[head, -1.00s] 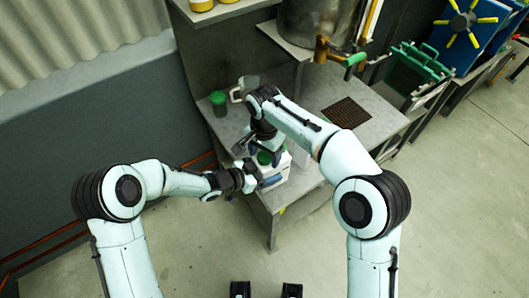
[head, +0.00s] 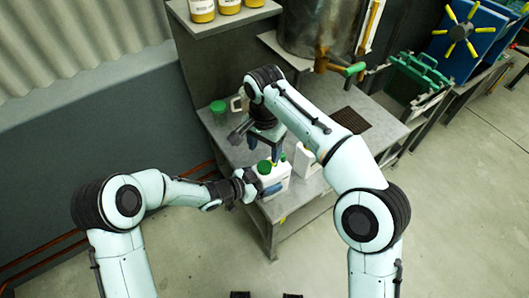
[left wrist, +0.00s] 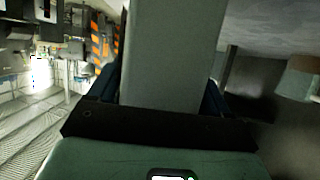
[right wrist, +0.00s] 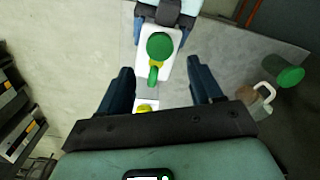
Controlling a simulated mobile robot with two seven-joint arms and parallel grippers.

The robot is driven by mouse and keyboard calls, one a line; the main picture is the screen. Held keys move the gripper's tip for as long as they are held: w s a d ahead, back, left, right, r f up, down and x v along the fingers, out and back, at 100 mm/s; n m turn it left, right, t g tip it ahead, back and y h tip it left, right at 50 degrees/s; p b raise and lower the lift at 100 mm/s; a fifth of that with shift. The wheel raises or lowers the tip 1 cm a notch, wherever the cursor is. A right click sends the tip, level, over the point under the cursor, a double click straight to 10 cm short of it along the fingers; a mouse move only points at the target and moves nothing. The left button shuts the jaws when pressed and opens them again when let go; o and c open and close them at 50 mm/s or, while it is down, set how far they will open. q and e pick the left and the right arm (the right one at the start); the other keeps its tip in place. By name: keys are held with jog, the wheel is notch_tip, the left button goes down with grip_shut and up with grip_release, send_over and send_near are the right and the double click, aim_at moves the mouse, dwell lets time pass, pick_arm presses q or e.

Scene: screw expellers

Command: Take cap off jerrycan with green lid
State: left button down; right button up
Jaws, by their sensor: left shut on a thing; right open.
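The white jerrycan with the green lid (head: 273,181) stands upright at the near edge of the metal table. Its round green cap (head: 264,167) sits on top; in the right wrist view the cap (right wrist: 160,45) is in full sight. My left gripper (head: 258,189) is shut on the jerrycan's side from the left. In the left wrist view a pale jerrycan wall (left wrist: 165,60) fills the space between its fingers. My right gripper (right wrist: 160,76) is open and empty, pointing down above the jerrycan. The cap lies beyond its fingertips, apart from them.
A second white jerrycan (head: 304,160) with a yellow cap (right wrist: 145,107) stands close beside the first. A vessel with a green-handled tap (head: 345,69) rises behind; a dark grate (head: 352,119) lies at right.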

aim_at(264, 165)
jog(key=shift+f, duration=3.8)
jog(key=c, duration=1.1)
jog(key=o, duration=1.2)
jog(key=shift+r, duration=0.1)
jog(key=shift+r, duration=2.2)
pick_arm(q)
grip_release()
